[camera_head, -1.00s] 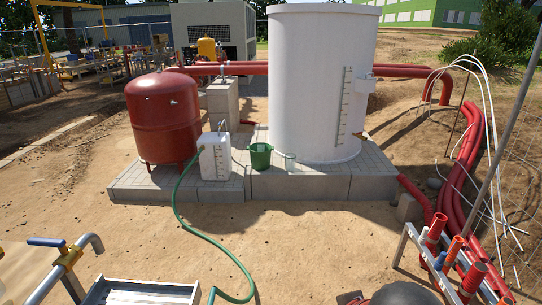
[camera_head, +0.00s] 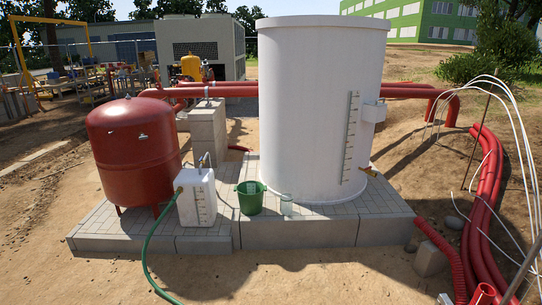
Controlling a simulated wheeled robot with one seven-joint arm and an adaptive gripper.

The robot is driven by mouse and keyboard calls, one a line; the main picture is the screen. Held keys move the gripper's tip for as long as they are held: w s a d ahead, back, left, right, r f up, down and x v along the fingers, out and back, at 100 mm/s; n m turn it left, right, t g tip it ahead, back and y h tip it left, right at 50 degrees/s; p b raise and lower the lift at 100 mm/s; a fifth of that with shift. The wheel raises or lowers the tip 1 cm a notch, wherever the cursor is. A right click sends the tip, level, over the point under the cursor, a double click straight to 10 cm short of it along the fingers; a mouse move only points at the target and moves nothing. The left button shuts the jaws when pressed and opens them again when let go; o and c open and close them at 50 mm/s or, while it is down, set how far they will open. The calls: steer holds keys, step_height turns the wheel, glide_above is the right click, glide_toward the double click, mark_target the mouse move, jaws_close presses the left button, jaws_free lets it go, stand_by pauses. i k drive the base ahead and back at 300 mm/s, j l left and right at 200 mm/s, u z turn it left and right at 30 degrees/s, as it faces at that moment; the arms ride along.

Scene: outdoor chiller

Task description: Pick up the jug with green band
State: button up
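A small pale, see-through vessel (camera_head: 286,204) stands on the paved slab to the right of the green bucket (camera_head: 250,198), close to the foot of the big white tank (camera_head: 318,110). It looks like a jug, but it is too small here to make out a green band. A white canister (camera_head: 197,198) with scale marks stands to the left of the bucket, with a green hose (camera_head: 150,240) at its upper left. My gripper is not in view.
A red pressure vessel (camera_head: 133,150) stands at the left on the paved slab (camera_head: 330,232). Red pipes (camera_head: 480,215) and thin white lines run down the right side. Bare sandy ground (camera_head: 290,280) lies open in front of the slab.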

mark_target(286, 202)
steer(key=i+j, duration=0.1)
steer(key=i, duration=1.95)
steer(key=i+z, duration=0.25)
steer(key=i, duration=0.2)
steer(key=i+j+z, duration=0.15)
steer(key=i+z, duration=0.15)
steer(key=i+j+z, duration=0.25)
steer(key=i, duration=0.3)
steer(key=i+j+z, duration=0.3)
steer(key=i, duration=0.1)
